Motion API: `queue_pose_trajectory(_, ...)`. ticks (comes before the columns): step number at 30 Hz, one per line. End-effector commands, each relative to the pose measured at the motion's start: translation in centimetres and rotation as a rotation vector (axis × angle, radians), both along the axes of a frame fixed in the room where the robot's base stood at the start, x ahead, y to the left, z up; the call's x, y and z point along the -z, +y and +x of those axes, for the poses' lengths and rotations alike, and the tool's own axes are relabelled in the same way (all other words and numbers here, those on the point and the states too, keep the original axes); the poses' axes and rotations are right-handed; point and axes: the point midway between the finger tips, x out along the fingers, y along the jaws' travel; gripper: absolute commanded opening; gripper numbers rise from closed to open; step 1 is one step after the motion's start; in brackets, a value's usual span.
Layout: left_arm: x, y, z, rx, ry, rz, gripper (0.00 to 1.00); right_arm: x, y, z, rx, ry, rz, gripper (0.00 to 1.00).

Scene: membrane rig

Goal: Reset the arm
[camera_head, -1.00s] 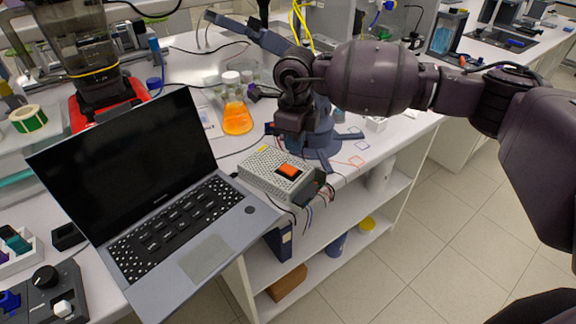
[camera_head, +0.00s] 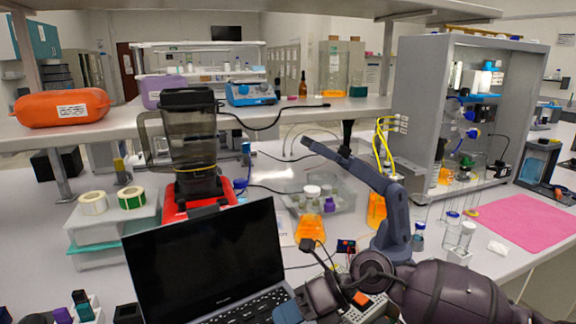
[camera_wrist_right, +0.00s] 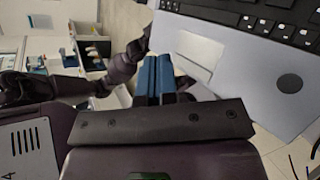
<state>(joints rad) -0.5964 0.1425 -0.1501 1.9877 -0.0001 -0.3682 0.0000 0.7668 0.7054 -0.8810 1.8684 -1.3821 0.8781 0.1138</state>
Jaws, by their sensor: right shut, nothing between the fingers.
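A blue-grey bench arm (camera_head: 395,215) stands behind the laptop; its long upper link slants up to the left. The grey control box (camera_head: 378,306) with an orange switch (camera_head: 361,298) sits in front of it, partly hidden by my right arm. My right gripper (camera_head: 288,312) is at the bottom of the head view, over the laptop's right side, left of the box. In the right wrist view its blue fingers (camera_wrist_right: 154,76) are together and empty, with the laptop (camera_wrist_right: 240,60) beyond them. My left gripper does not show.
The open laptop (camera_head: 205,262) fills the front middle. Behind it are a red-based blender (camera_head: 195,180), a flask of orange liquid (camera_head: 310,226) and small bottles (camera_head: 466,234). A grey cabinet (camera_head: 412,95) stands at the right. A pink mat (camera_head: 530,222) lies clear.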

Motion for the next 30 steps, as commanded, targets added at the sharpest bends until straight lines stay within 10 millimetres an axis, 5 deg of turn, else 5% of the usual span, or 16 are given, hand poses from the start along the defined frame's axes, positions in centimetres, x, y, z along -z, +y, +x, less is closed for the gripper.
queue_pose_trajectory(7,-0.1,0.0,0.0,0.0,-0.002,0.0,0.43,-5.0,2.2,-1.4,0.285,0.237,0.533,0.0)
queue_pose_trajectory(15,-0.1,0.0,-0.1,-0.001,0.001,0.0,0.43,-7.7,-2.8,0.8,0.738,0.535,0.989,0.0)
queue_pose_trajectory(23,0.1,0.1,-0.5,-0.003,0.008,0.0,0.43,-4.0,-11.7,1.8,1.277,0.85,1.274,0.0)
queue_pose_trajectory(30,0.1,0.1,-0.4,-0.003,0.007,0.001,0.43,3.5,-20.0,-1.7,1.827,1.164,1.371,0.0)
